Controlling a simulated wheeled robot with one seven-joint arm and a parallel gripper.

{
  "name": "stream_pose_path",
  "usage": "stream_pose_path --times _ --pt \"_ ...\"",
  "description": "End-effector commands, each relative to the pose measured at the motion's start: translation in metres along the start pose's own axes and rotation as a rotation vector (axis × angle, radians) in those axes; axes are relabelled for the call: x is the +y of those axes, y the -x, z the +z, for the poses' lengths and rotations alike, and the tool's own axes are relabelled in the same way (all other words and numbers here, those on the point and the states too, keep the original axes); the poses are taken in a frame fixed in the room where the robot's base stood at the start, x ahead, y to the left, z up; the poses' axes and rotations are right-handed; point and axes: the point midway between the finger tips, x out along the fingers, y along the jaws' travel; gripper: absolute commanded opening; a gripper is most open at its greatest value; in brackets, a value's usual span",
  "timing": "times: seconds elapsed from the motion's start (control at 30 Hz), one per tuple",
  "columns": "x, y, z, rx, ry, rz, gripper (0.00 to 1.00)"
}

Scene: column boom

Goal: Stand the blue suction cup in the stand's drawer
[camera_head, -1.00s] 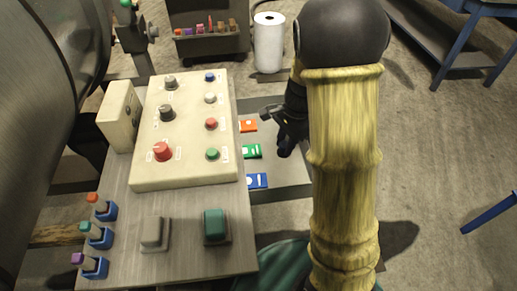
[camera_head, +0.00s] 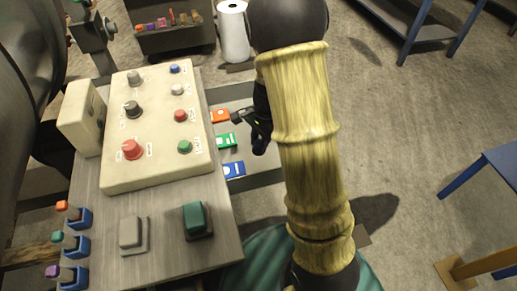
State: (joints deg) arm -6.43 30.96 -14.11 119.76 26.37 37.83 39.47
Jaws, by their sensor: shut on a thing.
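The stand (camera_head: 157,215) has an open grey drawer (camera_head: 262,178) on its right side, with an orange marker (camera_head: 220,116), a green marker (camera_head: 227,141) and a blue marker (camera_head: 234,169) along its left part. My black gripper (camera_head: 243,118) is over the drawer's far part, just right of the orange marker. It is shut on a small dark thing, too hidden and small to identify. My yellow-sleeved arm hides the drawer's right end. I cannot make out a blue suction cup.
A white roll (camera_head: 233,32) stands behind.

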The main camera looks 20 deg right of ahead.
Motion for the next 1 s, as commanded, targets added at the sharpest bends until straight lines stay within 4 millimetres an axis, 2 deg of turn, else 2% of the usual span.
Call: stream_pose_path --times 0.17,0.43,0.8,0.83,0.93,1.0 --pt "0.0 -0.003 0.0 0.0 0.0 0.001 0.06" --pt "0.001 -0.036 -0.006 -0.001 -0.001 0.002 0.06" --pt "0.0 -0.039 -0.007 0.0 0.0 0.001 0.06" --pt "0.0 -0.039 -0.007 0.0 0.0 0.0 0.3" --pt "0.0 -0.038 -0.007 0.0 0.0 0.0 0.49" --pt "0.0 -0.038 -0.007 0.0 0.0 0.0 0.5"
